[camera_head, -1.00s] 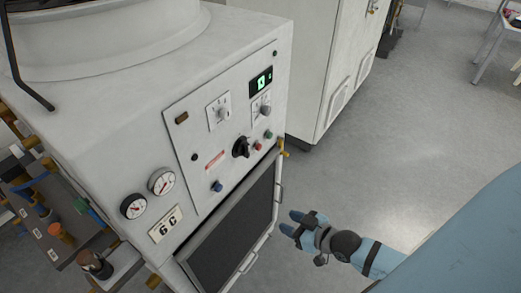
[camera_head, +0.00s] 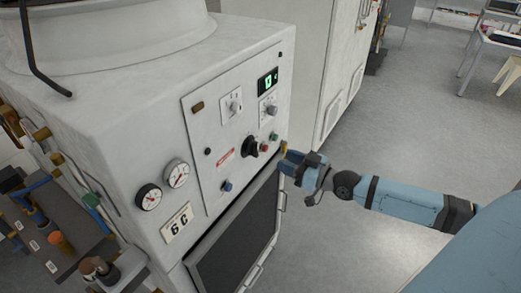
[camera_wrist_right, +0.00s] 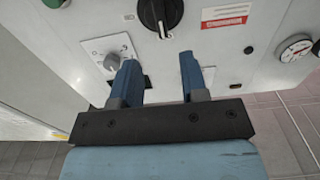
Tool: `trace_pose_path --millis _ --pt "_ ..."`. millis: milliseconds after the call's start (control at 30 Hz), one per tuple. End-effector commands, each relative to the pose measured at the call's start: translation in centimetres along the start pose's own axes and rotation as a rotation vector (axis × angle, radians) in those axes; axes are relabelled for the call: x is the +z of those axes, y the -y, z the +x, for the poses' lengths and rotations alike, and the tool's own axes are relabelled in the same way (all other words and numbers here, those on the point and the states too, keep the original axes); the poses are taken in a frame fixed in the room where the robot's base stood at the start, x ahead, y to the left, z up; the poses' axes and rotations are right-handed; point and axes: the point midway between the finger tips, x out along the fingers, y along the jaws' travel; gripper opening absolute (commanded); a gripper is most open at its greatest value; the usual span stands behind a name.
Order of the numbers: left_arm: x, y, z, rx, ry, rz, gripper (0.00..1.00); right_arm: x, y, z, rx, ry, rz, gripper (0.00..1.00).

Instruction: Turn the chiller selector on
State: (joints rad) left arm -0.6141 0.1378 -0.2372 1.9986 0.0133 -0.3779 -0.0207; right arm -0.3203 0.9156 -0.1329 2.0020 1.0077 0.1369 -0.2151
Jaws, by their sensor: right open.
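The white washer's control panel (camera_head: 208,140) carries a large black rotary knob (camera_head: 250,147) and two smaller selectors on pale plates, a left one (camera_head: 233,104) and a right one (camera_head: 269,107). Their labels are too small to read, so I cannot tell which is the chiller selector. My right gripper (camera_head: 289,162) is open and empty, just right of the panel's lower right edge. In the right wrist view the gripper (camera_wrist_right: 160,62) faces the panel, with the black knob (camera_wrist_right: 160,12) above the fingers and the right selector (camera_wrist_right: 112,60) beside the left-hand finger. My left gripper is not in view.
A green display (camera_head: 268,81), red button (camera_head: 263,144), green button (camera_head: 274,136) and blue button (camera_head: 227,186) share the panel. Two gauges (camera_head: 149,197) (camera_head: 176,173) sit left. A dark door (camera_head: 238,236) is below.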

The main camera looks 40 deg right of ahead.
Motion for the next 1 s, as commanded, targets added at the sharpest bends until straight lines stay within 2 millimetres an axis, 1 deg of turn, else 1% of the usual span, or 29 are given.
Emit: trace_pose_path --millis 33,300,500,700,967,1000 --pt "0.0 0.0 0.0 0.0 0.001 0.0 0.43 -0.2 0.0 0.9 0.0 -0.005 0.0 0.4" --pt "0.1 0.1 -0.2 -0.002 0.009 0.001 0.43 -0.2 -0.1 5.3 0.001 -0.003 0.0 0.4" --pt "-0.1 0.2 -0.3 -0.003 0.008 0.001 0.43 -0.1 0.0 8.0 0.0 -0.002 0.001 0.4" --pt "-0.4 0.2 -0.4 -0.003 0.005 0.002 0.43 0.0 0.1 9.1 -0.001 0.001 -0.001 0.4" --pt "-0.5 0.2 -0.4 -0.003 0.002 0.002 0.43 0.0 0.1 9.2 -0.001 0.001 0.0 0.4" --pt "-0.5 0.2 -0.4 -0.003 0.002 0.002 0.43 0.0 0.1 9.2 -0.001 0.001 -0.001 0.36"
